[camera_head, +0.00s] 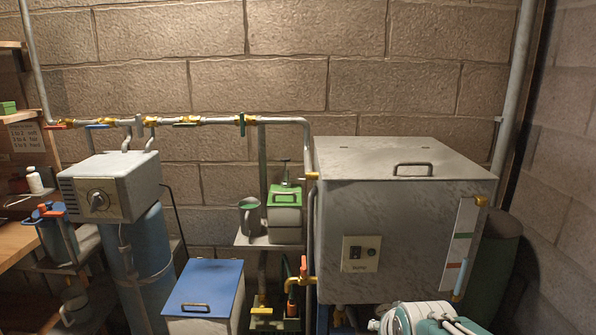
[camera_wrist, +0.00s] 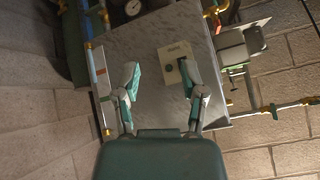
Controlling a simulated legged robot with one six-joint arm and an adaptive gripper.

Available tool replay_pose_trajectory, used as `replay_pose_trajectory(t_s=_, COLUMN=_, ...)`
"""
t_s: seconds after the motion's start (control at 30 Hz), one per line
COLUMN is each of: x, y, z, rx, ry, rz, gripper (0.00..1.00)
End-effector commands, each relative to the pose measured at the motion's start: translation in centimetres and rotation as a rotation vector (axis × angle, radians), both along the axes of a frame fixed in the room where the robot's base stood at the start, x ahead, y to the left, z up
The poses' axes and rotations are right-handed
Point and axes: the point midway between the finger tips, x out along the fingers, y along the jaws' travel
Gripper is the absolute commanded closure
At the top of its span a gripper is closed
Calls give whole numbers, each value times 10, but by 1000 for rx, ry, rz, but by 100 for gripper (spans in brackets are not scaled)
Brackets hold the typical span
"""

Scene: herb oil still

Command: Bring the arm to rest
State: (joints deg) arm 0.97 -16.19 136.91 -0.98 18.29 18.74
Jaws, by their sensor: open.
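My gripper (camera_wrist: 160,74) shows in the wrist view with its two teal-and-grey fingers spread apart. It is open, and nothing is between the fingers. It points toward the front of the large grey metal tank (camera_wrist: 130,45), which looks turned in this view. The tank's beige switch panel (camera_wrist: 172,52) shows beyond and between the fingertips, and the fingers look clear of it. In the head view a teal-and-white part of my arm (camera_head: 428,318) shows at the bottom edge, in front of the tank (camera_head: 405,225). The gripper's fingers cannot be made out there.
A blue-lidded box (camera_head: 205,290) stands left of the tank. A green-lidded canister (camera_head: 285,213) and a jug (camera_head: 249,217) sit on a small shelf (camera_head: 268,242). A grey control box (camera_head: 110,187) tops a blue cylinder (camera_head: 143,265). Pipes (camera_head: 215,121) with valves run along the wall.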

Motion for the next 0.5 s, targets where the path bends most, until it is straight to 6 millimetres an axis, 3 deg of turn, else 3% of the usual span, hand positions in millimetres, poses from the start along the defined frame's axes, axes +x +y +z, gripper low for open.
replay_pose_trajectory(t_s=0.1, x=-41, y=2, z=17, rx=-49, ry=50, rz=66, gripper=46)
replay_pose_trajectory(t_s=0.3, x=-109, y=6, z=30, rx=-126, ry=148, rz=185, gripper=46)
replay_pose_trajectory(t_s=0.5, x=-152, y=7, z=32, rx=-166, ry=213, rz=265, gripper=46)
